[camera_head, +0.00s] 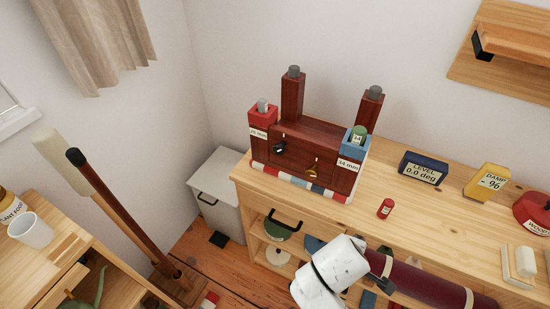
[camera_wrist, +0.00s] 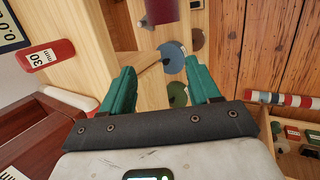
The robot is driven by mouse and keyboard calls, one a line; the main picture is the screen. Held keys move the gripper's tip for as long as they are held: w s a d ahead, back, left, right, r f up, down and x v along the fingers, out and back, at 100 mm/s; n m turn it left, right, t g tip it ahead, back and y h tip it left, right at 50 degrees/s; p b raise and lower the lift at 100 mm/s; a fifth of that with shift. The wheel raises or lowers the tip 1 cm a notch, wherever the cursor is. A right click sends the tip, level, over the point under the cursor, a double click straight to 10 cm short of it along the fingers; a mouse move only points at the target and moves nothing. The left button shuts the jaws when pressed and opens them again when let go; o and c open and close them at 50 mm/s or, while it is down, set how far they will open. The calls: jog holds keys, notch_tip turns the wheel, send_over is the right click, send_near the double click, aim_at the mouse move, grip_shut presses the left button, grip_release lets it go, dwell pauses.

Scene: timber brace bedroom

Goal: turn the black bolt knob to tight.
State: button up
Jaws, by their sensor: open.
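The black bolt knob (camera_head: 279,148) sits on the front left of a dark red timber brace (camera_head: 322,146) on the pale wooden cabinet. A brass knob (camera_head: 312,171) sits lower and to its right on the same face. My gripper (camera_wrist: 161,84) is open and empty in the wrist view, its two teal fingers apart. Between and beyond them are the cabinet's edge and shelf. Dark red timber, seemingly the brace (camera_wrist: 35,135), shows at the lower left there; the black knob cannot be made out. My white arm is below and right of the brace in the head view, apart from it.
A small red cylinder (camera_head: 385,208), marked 30 mm in the wrist view (camera_wrist: 48,58), stands right of the brace. A level display (camera_head: 422,168) reads 0.0 deg, beside a yellow display (camera_head: 487,181) reading 96.

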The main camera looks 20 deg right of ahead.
jog(key=w+a+r+n+t+h+b, duration=0.1)
jog(key=w+a+r+n+t+h, duration=0.2)
jog(key=w+n, duration=0.45)
jog(key=n+t+h+b, duration=0.2)
jog(key=n+t+h, duration=0.4)
jog(key=n, duration=0.5)
send_near(277, 152)
jog(key=x, duration=0.8)
jog(key=shift+d+p, duration=0.15)
jog(key=shift+p, duration=0.25)
jog(key=shift+c, duration=0.3)
jog(key=c, duration=1)
jog(key=shift+m, duration=0.35)
